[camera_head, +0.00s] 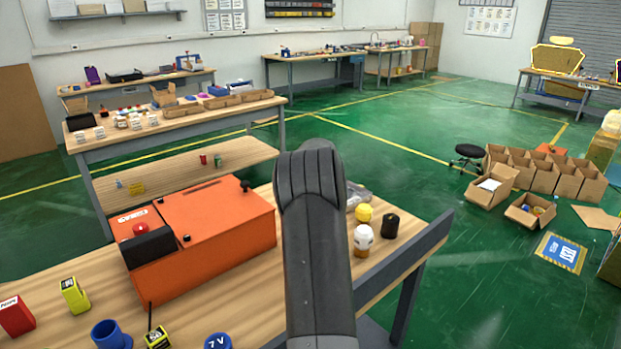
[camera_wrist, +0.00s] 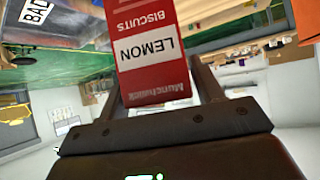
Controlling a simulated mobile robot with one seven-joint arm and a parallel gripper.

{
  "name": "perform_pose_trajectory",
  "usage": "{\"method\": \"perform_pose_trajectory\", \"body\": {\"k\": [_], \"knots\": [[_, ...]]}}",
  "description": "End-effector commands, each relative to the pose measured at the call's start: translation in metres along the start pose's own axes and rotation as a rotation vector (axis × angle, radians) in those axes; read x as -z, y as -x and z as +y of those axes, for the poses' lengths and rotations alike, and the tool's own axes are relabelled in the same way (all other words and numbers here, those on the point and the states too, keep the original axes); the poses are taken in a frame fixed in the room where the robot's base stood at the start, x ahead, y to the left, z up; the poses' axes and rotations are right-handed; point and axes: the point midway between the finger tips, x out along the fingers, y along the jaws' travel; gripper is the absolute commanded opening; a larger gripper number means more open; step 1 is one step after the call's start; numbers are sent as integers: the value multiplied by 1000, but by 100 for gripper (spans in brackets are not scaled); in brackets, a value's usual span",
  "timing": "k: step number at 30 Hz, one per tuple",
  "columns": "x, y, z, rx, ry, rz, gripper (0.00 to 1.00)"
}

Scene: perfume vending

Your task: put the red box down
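A red box (camera_wrist: 158,84) with a white label reading LEMON and the word BISCUITS sits between the two fingers of my gripper (camera_wrist: 156,72) in the wrist view. The fingers are against its sides, so my gripper is shut on it. The box's top end runs out of the picture. In the head view my dark arm stands over the wooden table (camera_head: 262,205), and my gripper and the held box do not show there.
An orange machine (camera_head: 225,225) stands on the table. A smaller red box (camera_head: 16,316), a yellow box (camera_head: 74,294) and a blue cup (camera_head: 110,335) are at the front left.

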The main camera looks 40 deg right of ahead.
Motion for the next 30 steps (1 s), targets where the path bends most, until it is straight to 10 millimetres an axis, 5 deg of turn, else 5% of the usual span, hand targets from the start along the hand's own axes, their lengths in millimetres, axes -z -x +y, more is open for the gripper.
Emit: {"method": "perform_pose_trajectory", "body": {"k": [4, 14, 30], "knots": [[0, 0, 0, 0, 0, 0, 72], [4, 4, 0, 0, 3, 1, 72], [3, 97, 0, 1, 0, 2, 72]]}}
